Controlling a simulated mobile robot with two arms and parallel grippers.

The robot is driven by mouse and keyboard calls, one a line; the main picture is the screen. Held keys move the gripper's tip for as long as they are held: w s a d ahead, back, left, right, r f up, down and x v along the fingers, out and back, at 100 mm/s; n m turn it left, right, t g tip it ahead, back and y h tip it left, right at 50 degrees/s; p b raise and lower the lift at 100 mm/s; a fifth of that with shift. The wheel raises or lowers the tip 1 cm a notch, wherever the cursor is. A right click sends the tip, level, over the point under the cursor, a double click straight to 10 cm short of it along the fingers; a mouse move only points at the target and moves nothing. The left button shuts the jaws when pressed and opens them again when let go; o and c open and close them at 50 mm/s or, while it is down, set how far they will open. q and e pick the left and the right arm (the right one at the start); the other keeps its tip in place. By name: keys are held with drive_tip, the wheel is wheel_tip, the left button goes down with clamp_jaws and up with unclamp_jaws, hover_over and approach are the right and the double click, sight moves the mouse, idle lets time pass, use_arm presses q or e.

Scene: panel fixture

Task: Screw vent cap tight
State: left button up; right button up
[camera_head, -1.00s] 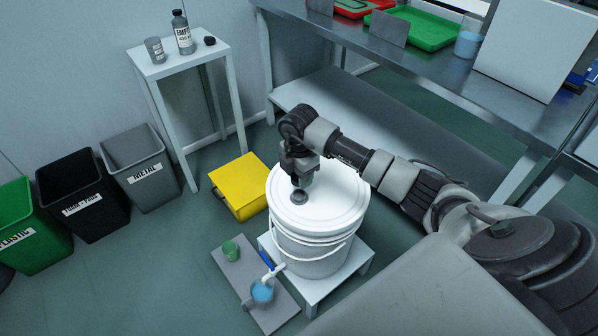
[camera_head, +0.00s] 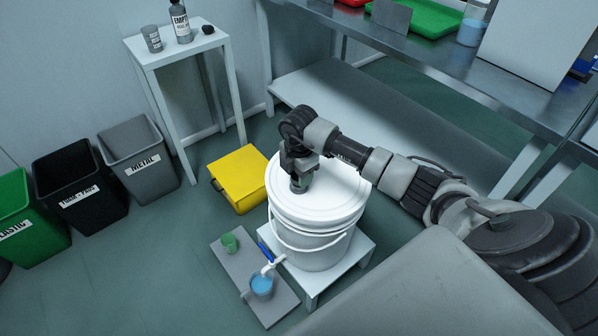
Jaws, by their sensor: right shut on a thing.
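A white lidded bucket (camera_head: 308,238) stands upright on a low white stool (camera_head: 352,254). My right gripper (camera_head: 299,187) points down onto the left part of its white lid (camera_head: 340,190). It is shut on the dark grey vent cap at the lid, and its fingers hide nearly all of the cap. Whether the cap sits level cannot be seen. My left gripper is not in view.
A spigot (camera_head: 268,268) on the bucket stands over a cup of blue liquid (camera_head: 261,286) on a grey board (camera_head: 272,310), with a green cup (camera_head: 230,243). A yellow box (camera_head: 239,178) lies behind left. Bins (camera_head: 138,158) stand left; a steel bench (camera_head: 440,75) is behind.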

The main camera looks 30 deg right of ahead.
drive_tip(key=shift+f, duration=0.1)
idle(0.7)
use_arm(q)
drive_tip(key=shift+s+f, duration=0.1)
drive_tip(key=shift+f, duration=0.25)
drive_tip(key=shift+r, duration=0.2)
use_arm(e)
drive_tip(key=shift+f, duration=0.35)
drive_tip(key=shift+f, duration=0.25)
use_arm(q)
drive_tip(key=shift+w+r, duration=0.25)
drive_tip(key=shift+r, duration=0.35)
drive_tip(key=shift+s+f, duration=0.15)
use_arm(e)
drive_tip(key=shift+f, duration=0.2)
